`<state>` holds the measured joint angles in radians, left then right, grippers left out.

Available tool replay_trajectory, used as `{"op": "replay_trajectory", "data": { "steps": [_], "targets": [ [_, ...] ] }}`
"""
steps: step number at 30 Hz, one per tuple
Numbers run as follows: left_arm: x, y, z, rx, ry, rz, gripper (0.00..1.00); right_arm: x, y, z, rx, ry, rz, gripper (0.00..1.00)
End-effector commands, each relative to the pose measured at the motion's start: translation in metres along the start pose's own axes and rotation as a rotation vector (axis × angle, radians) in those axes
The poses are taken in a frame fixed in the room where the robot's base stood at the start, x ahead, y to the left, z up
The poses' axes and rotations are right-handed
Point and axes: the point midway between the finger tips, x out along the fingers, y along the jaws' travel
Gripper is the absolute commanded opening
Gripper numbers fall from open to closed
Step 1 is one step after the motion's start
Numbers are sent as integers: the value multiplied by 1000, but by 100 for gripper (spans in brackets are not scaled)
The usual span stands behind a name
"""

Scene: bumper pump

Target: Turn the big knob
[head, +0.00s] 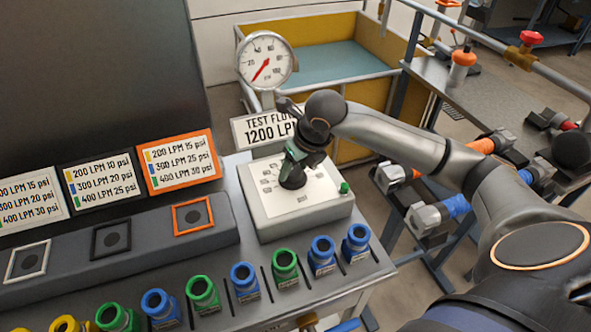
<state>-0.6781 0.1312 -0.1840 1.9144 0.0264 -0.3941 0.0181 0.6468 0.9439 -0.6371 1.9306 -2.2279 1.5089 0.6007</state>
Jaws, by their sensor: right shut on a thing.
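My right gripper (297,158) comes down from above and is shut on the knob. The gripper covers the upper part of the knob and some of the dial marks. A round pressure gauge (266,61) with a red needle stands behind the box. A sign below the gauge reads "TEST FLOW 1200 LPM" (262,129), its right end hidden by my arm. My left gripper is not in view.
Several blue, green and yellow fittings (285,268) line the bench's front. Three label cards (180,162) stand at left behind a grey block with square-framed sockets (192,215). A small green button (344,188) is at the box's right. A yellow-sided bin (375,50) stands behind.

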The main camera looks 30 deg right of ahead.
Motion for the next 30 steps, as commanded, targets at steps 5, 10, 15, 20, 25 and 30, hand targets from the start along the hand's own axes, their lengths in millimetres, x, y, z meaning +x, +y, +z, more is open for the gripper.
{"op": "replay_trajectory", "data": {
  "steps": [5,10,15,20,25,30],
  "targets": [
    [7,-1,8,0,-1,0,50,1,2,0,149,-3,-62,2],
    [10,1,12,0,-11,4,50,1,3,1,275,-3,-114,2],
    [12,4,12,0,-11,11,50,1,3,1,371,-2,-154,2],
    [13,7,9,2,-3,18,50,0,4,2,432,-2,-178,2],
    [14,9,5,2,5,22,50,0,4,2,467,-1,-193,2],
    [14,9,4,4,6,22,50,0,4,2,478,0,-198,2]
  ]
}}
